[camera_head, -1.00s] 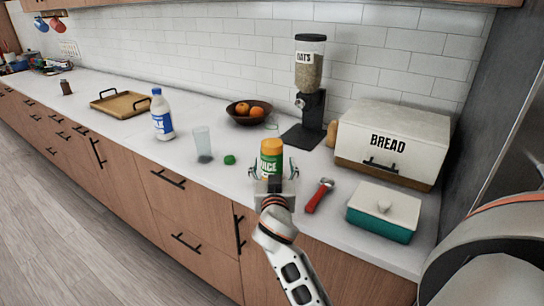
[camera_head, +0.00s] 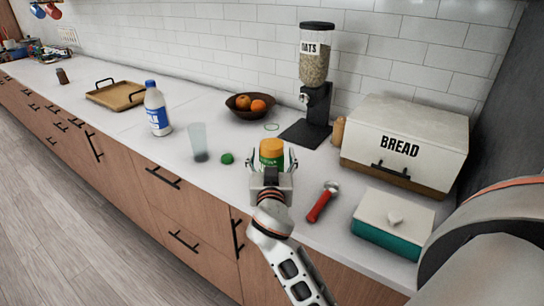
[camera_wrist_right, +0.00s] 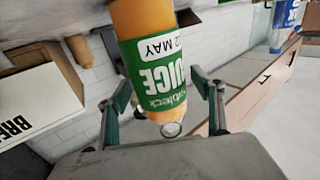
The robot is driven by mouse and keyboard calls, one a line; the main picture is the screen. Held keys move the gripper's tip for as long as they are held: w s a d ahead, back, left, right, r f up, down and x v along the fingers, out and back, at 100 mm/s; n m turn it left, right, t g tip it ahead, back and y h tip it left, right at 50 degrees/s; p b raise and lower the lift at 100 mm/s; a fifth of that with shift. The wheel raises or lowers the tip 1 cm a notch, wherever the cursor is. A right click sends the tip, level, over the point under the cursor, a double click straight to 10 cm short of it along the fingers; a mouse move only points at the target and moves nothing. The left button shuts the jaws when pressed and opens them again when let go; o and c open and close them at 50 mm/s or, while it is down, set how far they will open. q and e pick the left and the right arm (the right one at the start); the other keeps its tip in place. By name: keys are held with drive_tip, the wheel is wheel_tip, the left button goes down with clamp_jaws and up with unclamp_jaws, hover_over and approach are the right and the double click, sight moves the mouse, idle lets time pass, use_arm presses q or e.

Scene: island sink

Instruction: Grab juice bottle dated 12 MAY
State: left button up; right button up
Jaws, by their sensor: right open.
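In the right wrist view the bottle (camera_wrist_right: 155,65) appears upside down, with "JUICE" and a white date strip whose visible part reads "2 MAY"; the start of the date is cut off by the curve. My right gripper (camera_head: 270,165) is open, with one finger on each side of the bottle. In the right wrist view the fingers (camera_wrist_right: 158,105) flank the bottle, and a gap shows at least on the right side. My left gripper is not in view.
A red-handled tool (camera_head: 322,203) and a teal box with white lid (camera_head: 385,237) lie to the right. A glass (camera_head: 199,143), a small green item (camera_head: 227,159) and a milk bottle (camera_head: 157,108) stand left. The oats dispenser (camera_head: 314,75) and bread box (camera_head: 405,145) are behind.

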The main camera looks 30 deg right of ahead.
drive_tip(key=c, duration=1.2)
drive_tip(key=shift+r, duration=0.1)
